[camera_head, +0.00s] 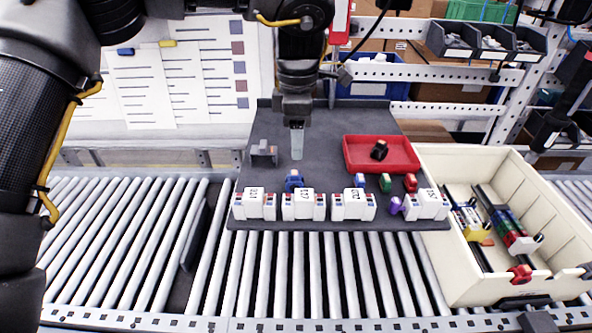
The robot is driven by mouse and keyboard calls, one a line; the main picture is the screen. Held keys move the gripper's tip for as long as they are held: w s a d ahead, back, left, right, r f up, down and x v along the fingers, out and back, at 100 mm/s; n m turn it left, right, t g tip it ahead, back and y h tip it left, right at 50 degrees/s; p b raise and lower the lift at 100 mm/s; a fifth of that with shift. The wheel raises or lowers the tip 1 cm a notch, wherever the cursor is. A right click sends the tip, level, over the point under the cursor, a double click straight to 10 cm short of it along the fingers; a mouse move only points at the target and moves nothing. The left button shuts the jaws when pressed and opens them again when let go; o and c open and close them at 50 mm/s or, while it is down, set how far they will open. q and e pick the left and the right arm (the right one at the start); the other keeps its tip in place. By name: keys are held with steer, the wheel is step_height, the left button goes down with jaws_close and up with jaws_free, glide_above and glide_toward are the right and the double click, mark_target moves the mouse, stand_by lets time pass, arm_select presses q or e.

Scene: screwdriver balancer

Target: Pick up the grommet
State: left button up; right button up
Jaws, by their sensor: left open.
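A small dark ring-like part (379,150), which looks like the grommet, lies in the shallow red tray (352,167) at the right of the dark work board (330,120). My left gripper (297,152) points down over the middle of the board, to the left of the red tray and apart from the dark part. Its fingers are seen nearly edge-on, with nothing visible between them. My right gripper is not in view.
Several white modules (302,205) line the board's front edge, with small coloured parts behind them. A grey bracket (264,152) stands at left. A beige crate (447,262) holding rails with parts is at right. Rollers (120,235) run beneath; shelves with bins stand behind.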

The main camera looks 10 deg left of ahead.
mark_target(293, 173)
arm_select(q)
steer(key=shift+d, duration=0.1)
steer(key=shift+s+f, duration=0.3)
steer(key=shift+f, duration=0.25)
steer(key=f, duration=0.3)
steer(key=shift+w+a+f+p, duration=0.1)
steer(key=shift+a+f+p, duration=0.25)
steer(key=shift+a, duration=0.05)
steer(key=shift+w+f, duration=0.1)
steer(key=shift+f, duration=0.15)
steer(key=shift+d+f, duration=0.1)
steer(key=shift+d, duration=0.05)
steer(key=shift+f+p, duration=0.3)
steer(key=shift+p, duration=0.1)
steer(key=f, duration=0.1)
steer(key=f+p, duration=0.1)
steer(key=f, duration=0.1)
steer(key=shift+a+f+p, duration=0.25)
steer(key=shift+f+p, duration=0.05)
steer(key=shift+f, duration=0.45)
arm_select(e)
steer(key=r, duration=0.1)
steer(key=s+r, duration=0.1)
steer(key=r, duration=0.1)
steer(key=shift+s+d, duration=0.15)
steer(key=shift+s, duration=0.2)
